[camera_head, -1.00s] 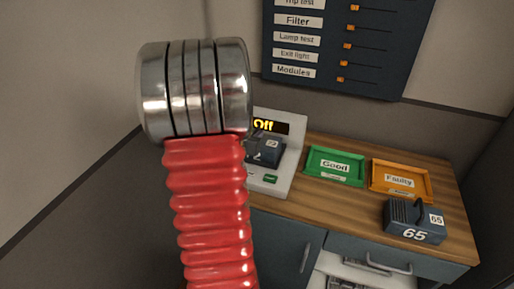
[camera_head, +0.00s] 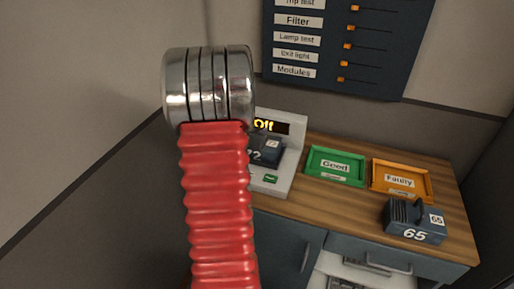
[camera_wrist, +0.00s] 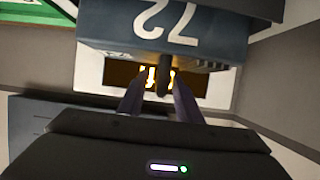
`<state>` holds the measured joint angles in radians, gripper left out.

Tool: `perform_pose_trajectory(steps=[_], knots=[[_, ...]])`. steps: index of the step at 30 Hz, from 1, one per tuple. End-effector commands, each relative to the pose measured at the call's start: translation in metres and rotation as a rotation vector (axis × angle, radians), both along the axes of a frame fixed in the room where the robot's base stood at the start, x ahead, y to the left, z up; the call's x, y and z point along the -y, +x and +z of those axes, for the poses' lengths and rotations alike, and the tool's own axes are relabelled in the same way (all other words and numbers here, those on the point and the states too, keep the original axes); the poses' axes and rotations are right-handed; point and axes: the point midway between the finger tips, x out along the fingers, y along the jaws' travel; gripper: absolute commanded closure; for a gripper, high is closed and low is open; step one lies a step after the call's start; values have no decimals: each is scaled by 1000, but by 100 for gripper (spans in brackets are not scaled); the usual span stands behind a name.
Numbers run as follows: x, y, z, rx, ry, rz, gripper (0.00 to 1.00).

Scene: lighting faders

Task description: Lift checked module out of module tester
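The dark blue module 72 (camera_head: 268,150) sits in the grey module tester (camera_head: 284,178), partly hidden behind my red-sleeved arm in the head view. The tester's display (camera_head: 271,126) reads "Off". In the wrist view the module's front with a large 72 (camera_wrist: 165,22) shows upside down. Its dark handle (camera_wrist: 164,72) points down between my gripper's fingers (camera_wrist: 158,92). The fingers stand apart, one on each side of the handle, with visible gaps. My gripper is open, and no grip on the handle shows. The head view does not show my gripper's fingers.
A green Good tray (camera_head: 335,180) and an orange Faulty tray (camera_head: 374,184) lie empty on the wooden counter (camera_head: 330,205) right of the tester. Module 65 (camera_head: 415,236) stands near the counter's front edge. A panel (camera_head: 392,50) with several sliders hangs on the wall.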

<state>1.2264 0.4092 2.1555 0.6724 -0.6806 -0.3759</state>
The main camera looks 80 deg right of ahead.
Motion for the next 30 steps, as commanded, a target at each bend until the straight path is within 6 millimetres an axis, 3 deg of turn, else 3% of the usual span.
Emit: perform_pose_trajectory(steps=[9, 25, 30], knots=[[26, -2, -12, 0, 0, 0, 68], [26, -3, -11, -1, 0, 0, 68], [26, -3, -11, -1, 0, 0, 79]])
